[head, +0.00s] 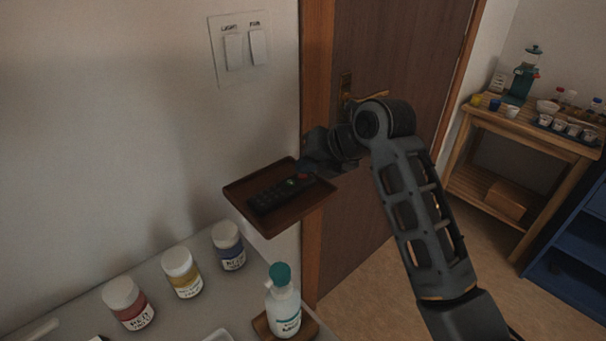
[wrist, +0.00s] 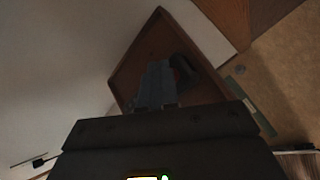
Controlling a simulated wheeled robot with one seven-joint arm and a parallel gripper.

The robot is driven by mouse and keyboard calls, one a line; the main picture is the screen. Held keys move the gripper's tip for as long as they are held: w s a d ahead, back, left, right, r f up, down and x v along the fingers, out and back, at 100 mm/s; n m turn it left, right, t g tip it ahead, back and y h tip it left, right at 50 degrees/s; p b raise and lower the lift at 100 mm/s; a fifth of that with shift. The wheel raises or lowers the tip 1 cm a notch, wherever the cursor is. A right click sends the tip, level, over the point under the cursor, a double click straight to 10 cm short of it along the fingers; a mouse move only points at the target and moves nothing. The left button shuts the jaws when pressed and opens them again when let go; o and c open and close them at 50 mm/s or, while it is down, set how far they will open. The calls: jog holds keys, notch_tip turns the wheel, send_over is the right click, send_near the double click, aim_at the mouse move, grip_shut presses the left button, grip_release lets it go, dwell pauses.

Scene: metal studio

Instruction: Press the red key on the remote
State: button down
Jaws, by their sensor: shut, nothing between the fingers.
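The remote (head: 270,198) is a dark handset with rows of small keys, lying on a small brown wall shelf (head: 268,227). A red spot, seemingly the red key (head: 303,176), shows at its right end beside my fingers, with a green key near it. My gripper (head: 308,172) is shut and empty, over the right end of the remote. In the wrist view my closed fingers (wrist: 158,82) reach over the shelf (wrist: 150,38). Part of the dark remote (wrist: 189,66) with a bit of red shows right beside them. I cannot tell whether the fingertips touch the key.
Light and fan switches (head: 245,48) are on the wall above the shelf. A door (head: 395,45) with a brass handle stands behind my arm. Below are labelled jars (head: 182,273) and a teal-capped bottle (head: 284,303). A wooden table (head: 540,130) stands at the right.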

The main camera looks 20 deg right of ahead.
jog(key=shift+f, duration=0.2)
jog(key=shift+r, duration=0.7)
jog(key=shift+r+p, duration=0.1)
jog(key=shift+p, duration=0.2)
notch_tip(320, 180, up, 6)
jog(key=p, duration=0.3)
jog(key=shift+p, duration=0.35)
jog(key=shift+s+f, duration=0.1)
jog(key=shift+f, duration=0.1)
